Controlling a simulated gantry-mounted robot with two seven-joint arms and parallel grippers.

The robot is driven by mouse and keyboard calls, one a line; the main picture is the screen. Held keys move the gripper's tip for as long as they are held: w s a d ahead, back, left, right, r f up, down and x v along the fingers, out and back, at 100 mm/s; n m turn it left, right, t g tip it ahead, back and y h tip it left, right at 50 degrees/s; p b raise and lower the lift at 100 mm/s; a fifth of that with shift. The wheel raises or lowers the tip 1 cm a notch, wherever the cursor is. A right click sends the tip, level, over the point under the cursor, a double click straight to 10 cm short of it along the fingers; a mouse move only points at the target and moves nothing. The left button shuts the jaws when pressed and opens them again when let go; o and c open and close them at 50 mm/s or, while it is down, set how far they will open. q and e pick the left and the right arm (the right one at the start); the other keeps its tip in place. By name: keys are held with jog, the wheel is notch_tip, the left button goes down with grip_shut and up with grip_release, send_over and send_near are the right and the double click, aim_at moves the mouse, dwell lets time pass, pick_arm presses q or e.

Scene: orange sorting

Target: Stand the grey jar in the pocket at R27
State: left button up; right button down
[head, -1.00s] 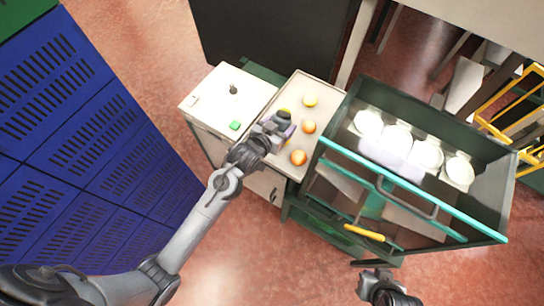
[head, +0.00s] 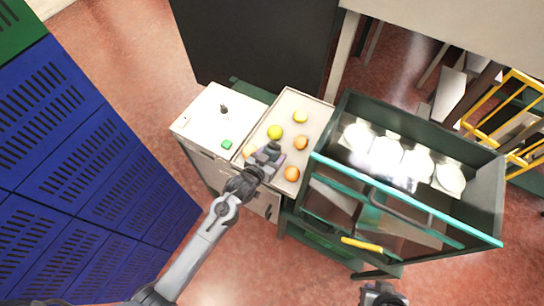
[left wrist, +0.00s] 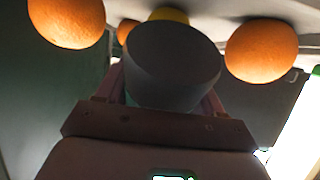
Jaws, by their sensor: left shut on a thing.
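My left gripper (head: 268,157) is shut on the grey jar (head: 273,147) over the near part of the fruit tray (head: 289,98). In the left wrist view the jar (left wrist: 172,65) is a dark grey cylinder between the fingers (left wrist: 160,100), its round end towards the camera. I cannot tell the gap between jar and tray. My right gripper (head: 382,292) is at the bottom edge of the head view, and its fingers are too small and cut off to read. No pocket marked R27 is legible.
A white cabinet (head: 205,110) stands left, with a green block (head: 227,144) on top. A dark green cart (head: 480,195) with several white round things stands right. Blue lockers (head: 60,150) line the left.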

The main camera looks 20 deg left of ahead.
pick_arm(q)
jog(key=shift+f+p, duration=0.35)
jog(key=shift+f, duration=0.4)
jog(key=shift+f, duration=0.15)
jog(key=shift+f, duration=0.15)
jog(key=o, duration=1.3)
